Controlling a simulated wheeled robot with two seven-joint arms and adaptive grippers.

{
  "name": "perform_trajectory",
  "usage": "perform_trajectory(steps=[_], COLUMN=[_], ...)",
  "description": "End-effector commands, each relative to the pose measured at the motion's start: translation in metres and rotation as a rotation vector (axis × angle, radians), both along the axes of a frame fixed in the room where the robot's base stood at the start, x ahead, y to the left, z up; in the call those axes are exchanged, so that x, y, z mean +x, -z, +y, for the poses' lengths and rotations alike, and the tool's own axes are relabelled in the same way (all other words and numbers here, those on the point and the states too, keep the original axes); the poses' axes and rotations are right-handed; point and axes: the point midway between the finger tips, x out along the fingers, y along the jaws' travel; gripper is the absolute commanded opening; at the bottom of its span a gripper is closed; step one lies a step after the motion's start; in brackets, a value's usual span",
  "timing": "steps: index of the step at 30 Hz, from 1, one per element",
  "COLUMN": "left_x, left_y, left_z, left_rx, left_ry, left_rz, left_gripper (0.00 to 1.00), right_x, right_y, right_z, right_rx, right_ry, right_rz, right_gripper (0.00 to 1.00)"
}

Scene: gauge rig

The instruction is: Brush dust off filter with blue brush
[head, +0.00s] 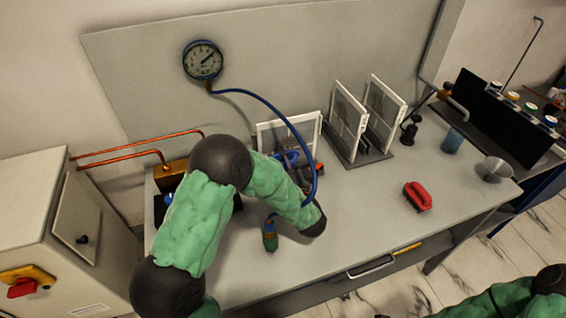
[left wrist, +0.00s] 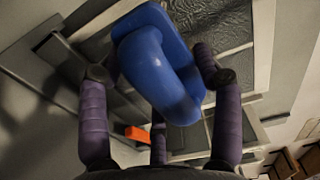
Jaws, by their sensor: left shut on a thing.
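My left gripper (head: 290,160) is shut on the blue brush (left wrist: 160,60), with purple fingers on either side of it in the left wrist view. In the head view the blue brush (head: 284,155) is partly hidden by my arm. A white-framed filter (head: 291,124) stands upright just behind it. In the left wrist view the filter's grey, wrinkled mesh (left wrist: 222,30) is beyond the brush; I cannot tell whether the bristles touch it. Dust is not clear to see. My right gripper is out of view.
Two more framed filters (head: 346,120) stand in a rack at the back. A blue hose (head: 285,115) runs from the gauge (head: 203,60) down past my left forearm. The bench's front right is mostly clear.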

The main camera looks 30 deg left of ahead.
Motion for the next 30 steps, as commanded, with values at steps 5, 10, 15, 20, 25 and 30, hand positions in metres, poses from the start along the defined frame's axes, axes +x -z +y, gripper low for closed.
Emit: perform_trajectory(steps=[5,10,15,20,25,30], left_x=[0.002,0.004,0.006,0.008,0.010,0.011], left_y=[0.000,0.000,0.000,0.000,0.000,-0.001], left_z=[0.003,0.005,0.007,0.009,0.011,0.010], left_rx=[0.000,0.000,0.000,0.000,0.001,0.001], left_ry=[-0.001,-0.001,0.000,0.000,0.000,0.000], left_rz=[-0.001,-0.003,-0.003,-0.003,-0.002,-0.002], left_gripper=[0.39,0.39,0.39,0.39,0.39,0.39], right_x=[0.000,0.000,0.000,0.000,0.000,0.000], right_y=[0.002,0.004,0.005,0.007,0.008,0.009], right_z=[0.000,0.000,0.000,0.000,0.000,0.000], right_rx=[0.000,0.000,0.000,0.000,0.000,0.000], right_ry=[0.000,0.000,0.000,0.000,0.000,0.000], right_rz=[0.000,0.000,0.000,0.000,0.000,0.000], right_gripper=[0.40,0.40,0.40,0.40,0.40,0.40])
